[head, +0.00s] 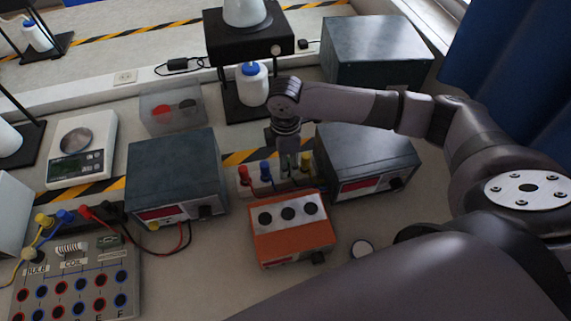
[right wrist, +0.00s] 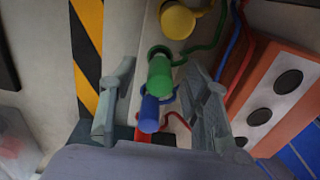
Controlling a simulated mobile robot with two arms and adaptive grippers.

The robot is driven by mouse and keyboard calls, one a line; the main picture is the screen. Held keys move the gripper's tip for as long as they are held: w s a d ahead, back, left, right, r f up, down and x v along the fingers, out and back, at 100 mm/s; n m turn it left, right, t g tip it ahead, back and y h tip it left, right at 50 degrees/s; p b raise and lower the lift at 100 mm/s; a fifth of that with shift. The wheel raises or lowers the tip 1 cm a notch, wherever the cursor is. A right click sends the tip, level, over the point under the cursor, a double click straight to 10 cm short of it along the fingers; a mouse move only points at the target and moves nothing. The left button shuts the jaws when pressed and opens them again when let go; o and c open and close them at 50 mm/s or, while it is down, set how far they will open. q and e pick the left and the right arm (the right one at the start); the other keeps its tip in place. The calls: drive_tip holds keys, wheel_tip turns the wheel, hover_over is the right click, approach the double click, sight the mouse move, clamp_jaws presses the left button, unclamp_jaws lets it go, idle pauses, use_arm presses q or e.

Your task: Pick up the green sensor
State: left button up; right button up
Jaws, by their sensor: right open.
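The green sensor (right wrist: 159,75) stands in a row with a yellow sensor (right wrist: 177,20), a blue sensor (right wrist: 149,113) and a red sensor (right wrist: 140,135) in the right wrist view. My right gripper (right wrist: 160,70) is open, with one finger on each side of the green sensor; I see gaps and cannot tell any contact. In the head view my right gripper (head: 289,160) points down over the row, between the blue sensor (head: 265,172) and the yellow sensor (head: 306,161), and mostly hides the green one. The red sensor (head: 243,176) is at the left end. My left gripper is out of view.
An orange box (head: 290,243) with dark round sockets stands in front of the row. Dark instrument boxes stand to the left (head: 175,172) and right (head: 365,150). A blue-capped bottle (head: 252,85) is behind. Coloured cables run beside the sensors in the wrist view.

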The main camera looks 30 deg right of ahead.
drive_tip(key=shift+f, duration=0.2)
drive_tip(key=shift+c, duration=0.6)
clamp_jaws()
